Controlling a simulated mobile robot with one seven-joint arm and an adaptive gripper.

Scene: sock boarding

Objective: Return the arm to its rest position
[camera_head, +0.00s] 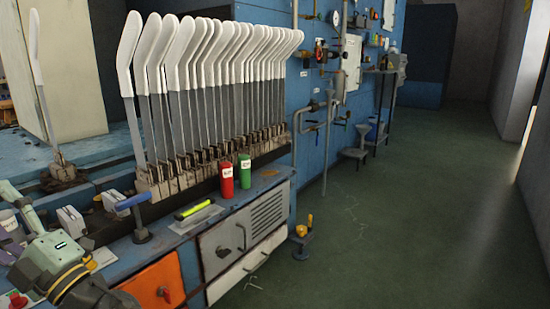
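Pale grey-green links of my arm (50,262) show at the lower left, bent beside the near end of the bench. I cannot make out my gripper or its fingertips in this view. A long row of metal boards (208,88) stands upright on the bench, each with a white sock (150,52) over its upper end. One more board with a white sock (35,42) stands apart at the far left.
A red canister (226,181), a green canister (244,171) and a yellow-green tool (194,209) sit on the bench front. A blue-handled lever (133,201) rises near my arm. An orange drawer (155,284) is below. The green floor (400,220) at right is clear.

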